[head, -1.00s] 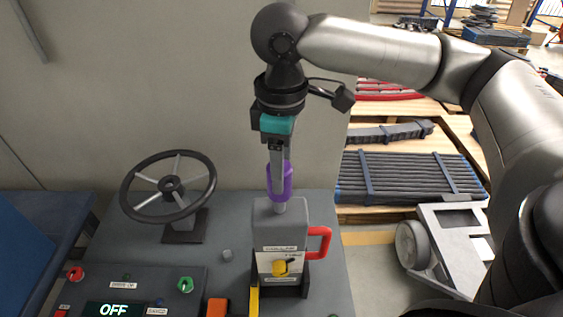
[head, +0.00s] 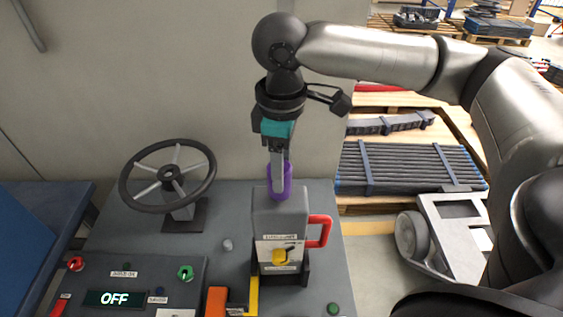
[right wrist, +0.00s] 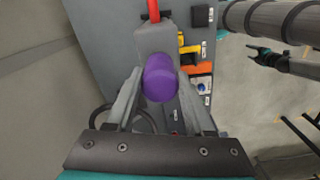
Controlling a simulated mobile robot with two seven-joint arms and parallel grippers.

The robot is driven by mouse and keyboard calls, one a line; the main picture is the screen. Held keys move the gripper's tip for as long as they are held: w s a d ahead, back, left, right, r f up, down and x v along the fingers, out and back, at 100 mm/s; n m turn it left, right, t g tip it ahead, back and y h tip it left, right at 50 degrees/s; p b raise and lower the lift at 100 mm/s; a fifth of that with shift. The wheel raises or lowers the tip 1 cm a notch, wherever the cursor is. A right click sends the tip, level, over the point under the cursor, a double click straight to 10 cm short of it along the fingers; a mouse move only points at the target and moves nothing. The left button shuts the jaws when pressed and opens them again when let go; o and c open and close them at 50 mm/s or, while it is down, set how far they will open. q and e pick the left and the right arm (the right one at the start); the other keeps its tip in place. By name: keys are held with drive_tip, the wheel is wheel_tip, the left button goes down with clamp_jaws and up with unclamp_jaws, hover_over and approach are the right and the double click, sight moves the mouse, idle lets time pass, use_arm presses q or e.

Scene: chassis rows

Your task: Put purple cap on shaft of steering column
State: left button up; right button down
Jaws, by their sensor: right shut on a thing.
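My right gripper (head: 279,189) points down and is shut on the cap. In the right wrist view the cap (right wrist: 160,80) is between the two fingers, and it hides the shaft. The housing has a red handle (head: 324,231) on its right and a yellow knob (head: 281,256) on its front. My left gripper (right wrist: 256,54) shows small at the upper right of the right wrist view; its jaws are too small to judge.
A steering wheel (head: 169,181) stands on the grey bench (head: 226,206) left of the column. A control panel with an OFF display (head: 115,298) lies front left. An orange block (head: 216,301) and a yellow strip lie in front of the column. Pallets stand beyond the bench's right edge.

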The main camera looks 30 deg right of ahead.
drive_tip(key=shift+f, duration=0.8)
drive_tip(key=shift+c, duration=1)
unclamp_jaws()
wheel_tip(320, 180, up, 15)
drive_tip(key=p, duration=0.1)
